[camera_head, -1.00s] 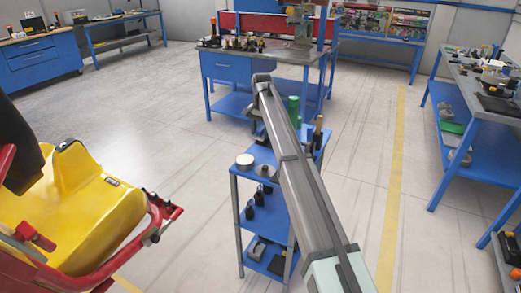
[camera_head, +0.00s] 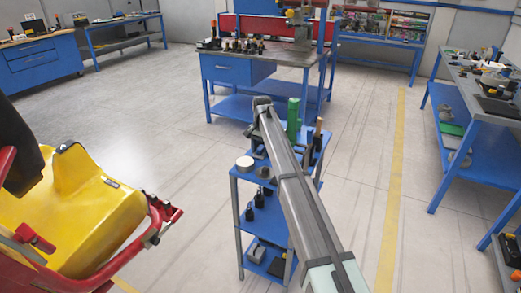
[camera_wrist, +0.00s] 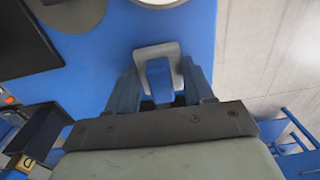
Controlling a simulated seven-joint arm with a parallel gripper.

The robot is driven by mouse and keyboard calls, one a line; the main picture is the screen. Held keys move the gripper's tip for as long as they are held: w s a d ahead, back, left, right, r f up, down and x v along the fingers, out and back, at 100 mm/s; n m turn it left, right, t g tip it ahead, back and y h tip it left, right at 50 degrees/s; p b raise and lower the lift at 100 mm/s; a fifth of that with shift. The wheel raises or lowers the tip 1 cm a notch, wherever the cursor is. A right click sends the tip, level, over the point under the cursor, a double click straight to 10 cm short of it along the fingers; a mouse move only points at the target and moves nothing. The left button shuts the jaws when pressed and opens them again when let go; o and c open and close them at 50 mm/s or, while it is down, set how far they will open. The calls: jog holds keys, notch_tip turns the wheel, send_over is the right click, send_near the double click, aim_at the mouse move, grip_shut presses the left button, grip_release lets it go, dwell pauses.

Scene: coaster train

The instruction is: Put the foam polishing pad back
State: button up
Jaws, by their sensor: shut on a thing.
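In the head view my arm hides the pad and most of the gripper, above the back of the blue cart (camera_head: 236,178).
A pale round disc (camera_head: 245,162) sits on the cart's left front, with a darker round piece (camera_head: 264,172) beside it. A green upright object (camera_head: 293,118) stands right of my arm. A yellow and red machine (camera_head: 80,210) is at left. A workbench (camera_head: 235,70) stands behind.

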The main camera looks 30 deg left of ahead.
aim_at(261, 148)
jog(key=o, duration=1)
jog(key=shift+f, duration=0.1)
notch_tip(261, 148, up, 12)
jog(key=shift+d, duration=0.2)
